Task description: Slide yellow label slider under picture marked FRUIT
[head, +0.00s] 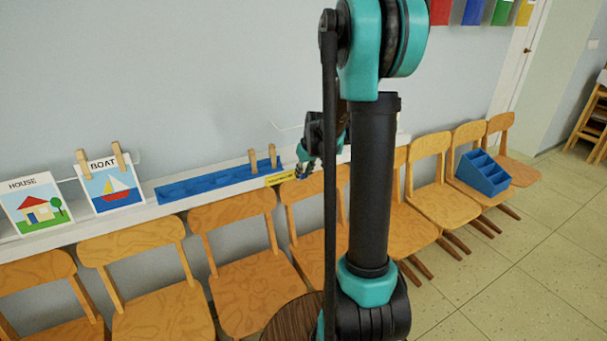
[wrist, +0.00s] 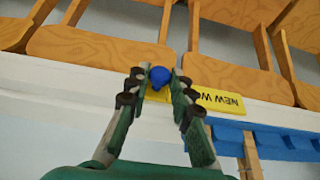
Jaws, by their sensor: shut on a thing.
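The yellow label slider (head: 280,178) sits on the front edge of the white ledge, just left of my gripper (head: 303,171). In the wrist view my gripper (wrist: 160,76) is shut on the blue knob (wrist: 159,78) at one end of the yellow label slider (wrist: 219,101). Its lettering begins "NEW W" and appears upside down there. No picture marked FRUIT shows. The pictures in sight are HOUSE (head: 36,205) and BOAT (head: 107,186), far to the left. My arm hides part of the ledge on the right.
Wooden chairs (head: 245,255) stand in a row below. A blue compartment box (head: 484,173) rests on a chair at right.

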